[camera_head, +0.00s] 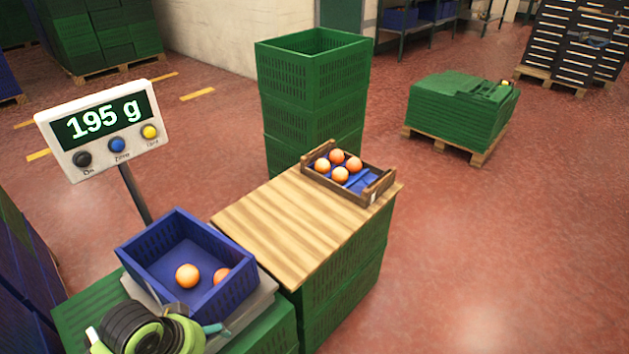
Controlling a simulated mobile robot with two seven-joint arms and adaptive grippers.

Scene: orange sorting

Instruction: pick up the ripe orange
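Two oranges lie in the blue crate on the scale: one whole orange (187,275) near the middle, and another orange (221,275) by the right wall, partly hidden by it. The blue crate (160,238) rests on the scale platform (262,297). The scale display (103,122) reads 195 g. Several more oranges (340,174) sit in a small wooden crate (374,189) with a blue lining. I cannot tell from colour which orange is the ripe one.
A bare wooden board (290,225) on green crates lies between the two orange containers. A tall green crate stack (312,95) stands behind. Red floor (480,240) is open to the right.

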